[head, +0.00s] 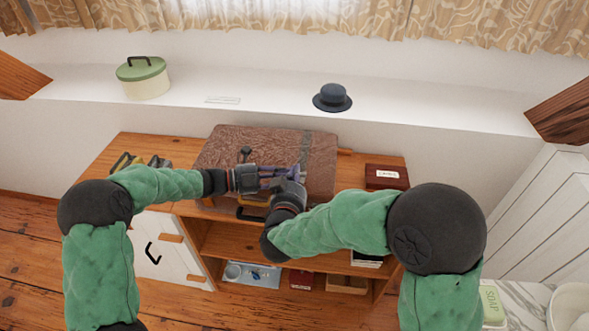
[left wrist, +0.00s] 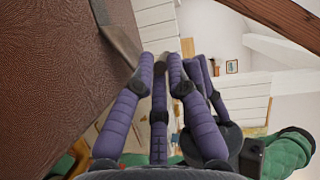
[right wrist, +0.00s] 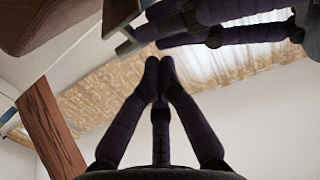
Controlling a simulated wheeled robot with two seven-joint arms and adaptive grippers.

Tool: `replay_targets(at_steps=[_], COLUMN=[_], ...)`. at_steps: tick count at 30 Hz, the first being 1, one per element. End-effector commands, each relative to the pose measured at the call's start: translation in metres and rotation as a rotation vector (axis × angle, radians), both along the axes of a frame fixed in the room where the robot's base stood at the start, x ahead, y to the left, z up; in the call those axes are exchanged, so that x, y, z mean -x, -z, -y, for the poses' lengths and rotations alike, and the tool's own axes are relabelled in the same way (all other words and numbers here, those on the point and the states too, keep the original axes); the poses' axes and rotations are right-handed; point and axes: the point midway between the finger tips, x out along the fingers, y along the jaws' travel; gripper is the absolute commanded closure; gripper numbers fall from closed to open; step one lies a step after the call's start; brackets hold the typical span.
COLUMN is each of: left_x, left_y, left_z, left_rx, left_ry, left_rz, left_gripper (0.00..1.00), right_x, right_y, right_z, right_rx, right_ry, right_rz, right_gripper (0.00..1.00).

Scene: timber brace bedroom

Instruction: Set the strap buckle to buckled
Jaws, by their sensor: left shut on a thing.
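A brown leather suitcase (head: 235,145) lies on top of the wooden cabinet. A grey strap (head: 306,146) runs across its lid near the right end. In the left wrist view the strap (left wrist: 118,32) hangs over the suitcase edge toward my left fingertips. My left gripper (head: 297,172) is at the suitcase's front edge, shut on the strap. My right gripper (head: 298,182) is close beside it. In the right wrist view the right fingertips (right wrist: 156,66) are together with nothing seen between them, just below my left fingers. The buckle is hidden or too small to make out.
A dark red box (head: 386,176) stands right of the suitcase, and yellow-and-black items (head: 128,162) lie to its left. Shelves below hold a blue tray (head: 252,274) and books. The ledge behind holds a green-lidded pot (head: 145,80) and a dark hat (head: 332,98).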

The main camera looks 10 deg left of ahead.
Motion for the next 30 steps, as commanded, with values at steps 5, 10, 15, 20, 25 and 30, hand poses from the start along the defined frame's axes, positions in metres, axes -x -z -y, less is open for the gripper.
replay_targets(at_steps=[5,10,15,20,25,30], left_x=[-0.001,-0.001,-0.001,-0.001,-0.001,-0.001], left_y=[-0.001,-0.001,-0.001,-0.001,-0.001,-0.002], left_z=[-0.001,-0.001,-0.001,-0.001,-0.001,-0.001], left_rx=[0.000,-0.001,-0.001,-0.001,0.000,0.001], left_ry=[-0.003,-0.003,-0.003,-0.003,-0.002,-0.002], left_rz=[0.001,0.002,0.002,0.002,0.002,0.003], left_gripper=[1.00,1.00,1.00,1.00,1.00,0.77], right_x=[0.000,0.000,0.001,0.003,0.004,0.004], right_y=[0.002,0.002,0.008,0.015,0.017,0.018], right_z=[0.000,0.000,0.000,0.000,0.000,0.000], right_rx=[0.000,0.000,0.003,0.002,0.003,0.005], right_ry=[0.000,0.000,0.000,-0.001,-0.002,-0.002], right_rz=[0.001,0.000,0.022,0.053,0.055,0.051], right_gripper=[1.00,1.00,1.00,1.00,1.00,1.00])
